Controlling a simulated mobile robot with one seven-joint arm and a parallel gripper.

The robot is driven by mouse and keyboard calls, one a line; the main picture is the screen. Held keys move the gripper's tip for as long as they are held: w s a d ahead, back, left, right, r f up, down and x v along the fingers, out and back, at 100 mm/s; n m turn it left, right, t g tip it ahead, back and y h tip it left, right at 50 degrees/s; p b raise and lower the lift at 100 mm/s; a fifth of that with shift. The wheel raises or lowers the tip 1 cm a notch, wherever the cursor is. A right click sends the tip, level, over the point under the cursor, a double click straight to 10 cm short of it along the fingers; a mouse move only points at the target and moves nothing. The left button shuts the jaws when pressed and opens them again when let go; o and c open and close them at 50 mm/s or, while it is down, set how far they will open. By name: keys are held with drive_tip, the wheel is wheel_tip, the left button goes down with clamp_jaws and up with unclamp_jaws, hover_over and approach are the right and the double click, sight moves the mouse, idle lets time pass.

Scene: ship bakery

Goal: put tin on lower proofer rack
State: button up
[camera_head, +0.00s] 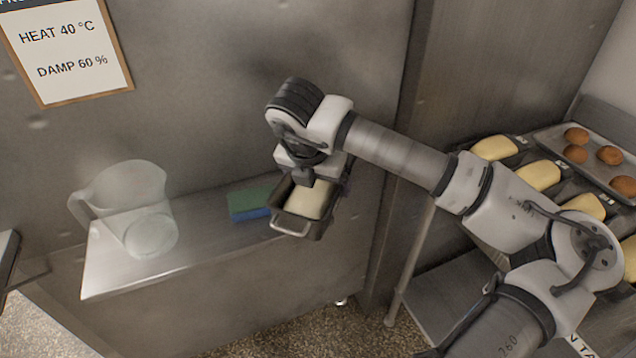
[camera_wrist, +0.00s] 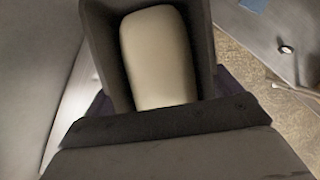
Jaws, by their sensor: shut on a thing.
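A dark loaf tin (camera_head: 296,222) with pale dough (camera_head: 309,201) in it hangs from my gripper (camera_head: 305,182), in front of the steel wall and the small shelf. My gripper is shut on the tin. In the wrist view the tin (camera_wrist: 205,50) reaches away from the jaws, with the dough (camera_wrist: 158,58) lying inside it. The fingertips are mostly hidden. The inside of the proofer and its lower rack cannot be made out in either view.
A steel shelf (camera_head: 110,268) holds a clear jug (camera_head: 125,200) and a green and blue sponge (camera_head: 250,204). At right, a steel table carries several dough-filled tins (camera_head: 540,176) and a tray (camera_head: 556,136) of brown buns. A sign (camera_head: 68,50) hangs upper left.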

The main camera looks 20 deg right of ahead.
drive_tip(key=shift+f, duration=0.9)
drive_tip(key=shift+f, duration=0.15)
drive_tip(key=o, duration=1.3)
drive_tip(key=shift+c, duration=0.2)
